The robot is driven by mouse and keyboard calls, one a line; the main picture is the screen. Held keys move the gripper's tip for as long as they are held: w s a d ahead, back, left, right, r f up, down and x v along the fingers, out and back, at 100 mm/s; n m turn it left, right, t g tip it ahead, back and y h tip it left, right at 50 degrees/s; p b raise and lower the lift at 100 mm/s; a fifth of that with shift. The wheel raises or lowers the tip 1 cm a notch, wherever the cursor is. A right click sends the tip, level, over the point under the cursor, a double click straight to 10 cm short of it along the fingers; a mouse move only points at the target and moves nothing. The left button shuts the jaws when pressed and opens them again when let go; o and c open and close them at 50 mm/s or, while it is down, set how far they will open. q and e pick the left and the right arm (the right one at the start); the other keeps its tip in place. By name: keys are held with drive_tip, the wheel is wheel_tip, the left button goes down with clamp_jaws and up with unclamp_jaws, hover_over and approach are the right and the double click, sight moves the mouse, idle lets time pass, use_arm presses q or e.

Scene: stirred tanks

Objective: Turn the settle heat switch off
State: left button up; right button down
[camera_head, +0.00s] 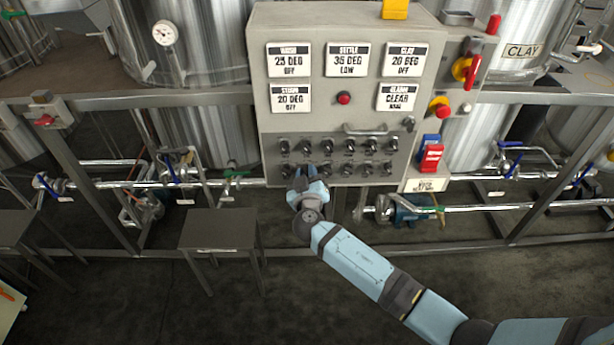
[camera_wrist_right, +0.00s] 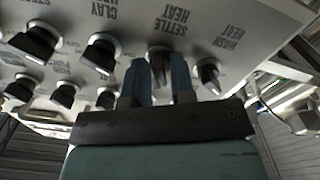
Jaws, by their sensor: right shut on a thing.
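The grey control panel (camera_head: 345,115) stands ahead of me with two rows of black rotary switches on its lower part. The settle heat switch (camera_wrist_right: 157,58) shows in the right wrist view beside its SETTLE HEAT label (camera_wrist_right: 167,25). My right gripper (camera_wrist_right: 160,82) is shut on this switch, one finger on each side, and the fingers hide part of it. In the head view my right gripper (camera_head: 304,174) is at the left end of the lower switches. The SETTLE display (camera_head: 347,60) reads 35 DEG, LOW. My left gripper is out of view.
The wash heat switch (camera_wrist_right: 209,76) is close beside my fingers, with another switch (camera_wrist_right: 102,52) on the other side. A red emergency-type button (camera_head: 439,107) is on the panel's right. A small dark table (camera_head: 218,230) stands below left.

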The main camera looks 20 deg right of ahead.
drive_tip(key=shift+n+b, duration=1.2)
drive_tip(key=shift+n, duration=2.1)
drive_tip(key=c, duration=1.2)
unclamp_jaws()
drive_tip(key=shift+s, duration=0.1)
